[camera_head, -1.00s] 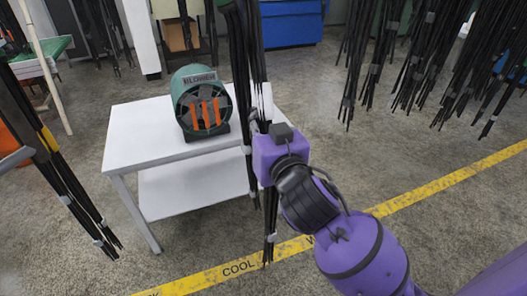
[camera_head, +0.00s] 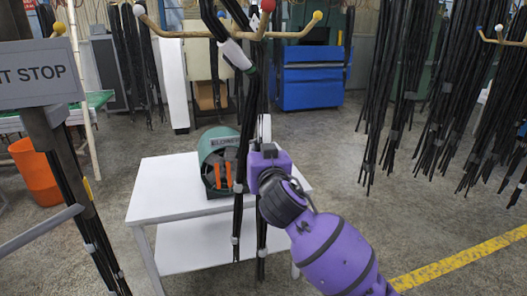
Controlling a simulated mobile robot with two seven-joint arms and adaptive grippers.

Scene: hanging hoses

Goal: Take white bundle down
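Black hoses hang from a tan hook rack (camera_head: 195,34) at the top centre. A thick white sleeve (camera_head: 237,54) with a green edge is around a slanting part of the hoses, just below the rack. The black strands (camera_head: 239,215) run down in front of the white table, with pale ties low on them. My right gripper (camera_head: 264,158), purple, is at the strands well below the sleeve. A white piece shows just above it. Its fingers are hidden behind its own body, so I cannot tell whether it grips the strands. My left gripper is out of view.
A white table (camera_head: 165,192) with a green blower (camera_head: 217,160) stands behind the strands. Hook ends with coloured balls stick out above. More black hoses (camera_head: 410,95) hang at right. A sign (camera_head: 38,74) and post are at left. Floor at lower right is clear.

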